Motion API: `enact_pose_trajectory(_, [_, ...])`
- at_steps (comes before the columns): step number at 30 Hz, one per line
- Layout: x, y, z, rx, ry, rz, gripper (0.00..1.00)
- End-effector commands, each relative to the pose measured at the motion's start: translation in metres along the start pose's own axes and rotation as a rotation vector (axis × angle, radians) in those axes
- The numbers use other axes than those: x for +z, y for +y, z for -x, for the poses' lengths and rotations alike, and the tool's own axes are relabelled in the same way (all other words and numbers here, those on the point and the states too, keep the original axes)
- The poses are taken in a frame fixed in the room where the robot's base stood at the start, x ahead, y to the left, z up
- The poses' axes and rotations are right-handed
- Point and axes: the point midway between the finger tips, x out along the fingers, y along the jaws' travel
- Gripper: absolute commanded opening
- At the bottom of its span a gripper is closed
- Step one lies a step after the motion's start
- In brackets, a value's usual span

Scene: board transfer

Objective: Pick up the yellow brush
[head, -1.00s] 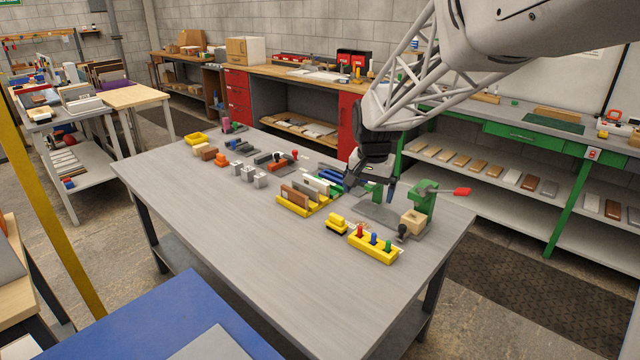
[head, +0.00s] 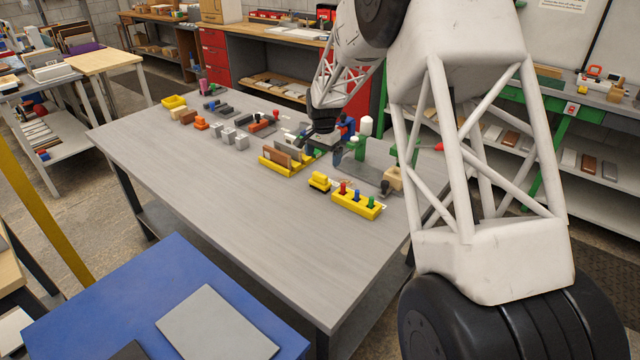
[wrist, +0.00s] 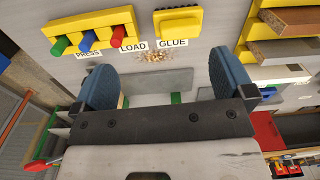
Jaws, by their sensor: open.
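The yellow brush (head: 319,181) lies on the grey table between the yellow rack and the yellow button block. In the wrist view the brush (wrist: 178,22) lies at the top, beyond the fingertips, beside the GLUE label. My gripper (wrist: 163,82) is open, with its two blue finger pads wide apart and nothing held between them. In the head view my gripper (head: 325,153) is behind the brush, near the rack's right end, and partly hidden by its own wrist. The brush is apart from the fingers.
The yellow button block (head: 356,203) with red, blue and green buttons is right of the brush. The yellow rack (head: 273,168) holding boards is left of it. A green press (head: 393,178) stands at the right. The table's front area (head: 240,200) is clear.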

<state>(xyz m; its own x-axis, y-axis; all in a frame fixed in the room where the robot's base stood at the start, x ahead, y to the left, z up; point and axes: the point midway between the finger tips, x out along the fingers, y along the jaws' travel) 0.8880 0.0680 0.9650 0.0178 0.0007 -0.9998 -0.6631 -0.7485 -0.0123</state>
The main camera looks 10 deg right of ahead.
Motion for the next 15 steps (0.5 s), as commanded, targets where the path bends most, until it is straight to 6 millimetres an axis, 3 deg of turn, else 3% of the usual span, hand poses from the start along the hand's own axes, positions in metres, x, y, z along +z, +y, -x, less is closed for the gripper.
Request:
enact_pose_trajectory(6, [-0.016, -0.024, -0.036, 0.01, -0.01, -0.045, 1.0])
enact_pose_trajectory(15, [-0.021, -0.032, -0.048, 0.013, -0.012, -0.061, 1.0])
